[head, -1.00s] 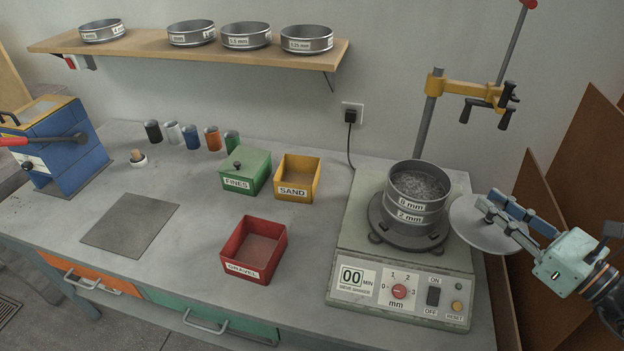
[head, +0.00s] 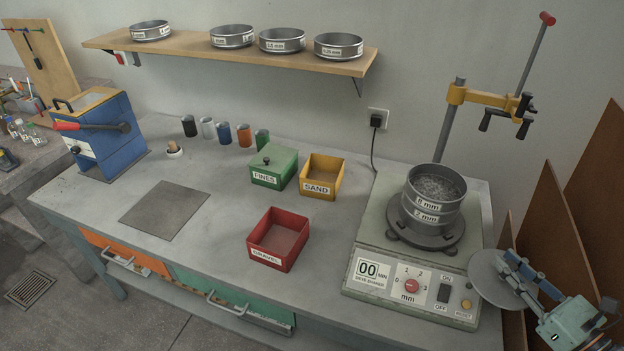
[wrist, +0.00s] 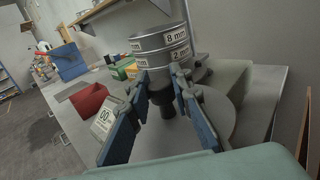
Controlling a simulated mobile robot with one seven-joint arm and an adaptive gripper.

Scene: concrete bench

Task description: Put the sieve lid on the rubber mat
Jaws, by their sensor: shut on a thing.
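The sieve lid (head: 492,277) is a round grey metal disc with a dark knob. My gripper (head: 513,262) is shut on its knob and holds it tilted at the right front corner of the sieve shaker. In the wrist view, the knob (wrist: 161,95) sits between the blue finger pads of my gripper (wrist: 160,105), with the lid (wrist: 205,128) beyond it. The rubber mat (head: 164,209) is a flat dark grey square lying bare on the left part of the bench, far from my gripper.
The sieve shaker (head: 372,258) carries an open sieve stack (head: 434,200). Red gravel (head: 279,239), yellow sand (head: 322,177) and green fines (head: 274,166) boxes stand between shaker and mat. A clamp stand (head: 447,120) rises behind the shaker. Brown panels (head: 590,200) stand at the right.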

